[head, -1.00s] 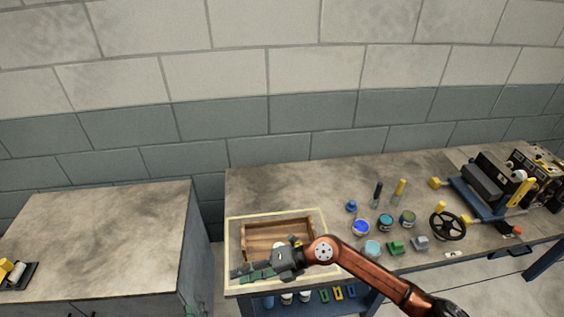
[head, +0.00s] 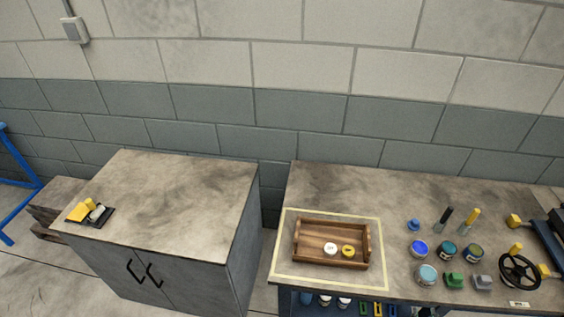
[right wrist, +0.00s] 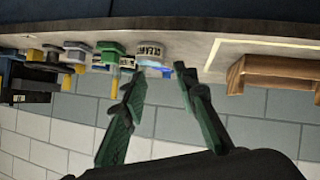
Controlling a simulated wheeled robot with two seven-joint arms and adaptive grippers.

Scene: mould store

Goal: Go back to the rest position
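My right gripper (right wrist: 160,82) shows in the right wrist view with its two green-padded fingers spread apart and nothing between them. Beyond the fingers is a workbench edge, seen upside down, with jars and the wooden tray (right wrist: 275,72). The gripper looks apart from all of these. In the head view no arm reaches over the bench, and the right gripper cannot be clearly made out. My left gripper is in neither view. The wooden tray (head: 304,259) stands inside a pale taped outline on the bench and holds a white round piece (head: 330,248) and a yellow one (head: 348,251).
The workbench (head: 345,190) carries several jars, two upright tools, a black handwheel (head: 519,271) and a machine at the right. A grey cabinet (head: 170,195) stands at the left with a small black tray (head: 90,214) on it. A gap separates cabinet and bench.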

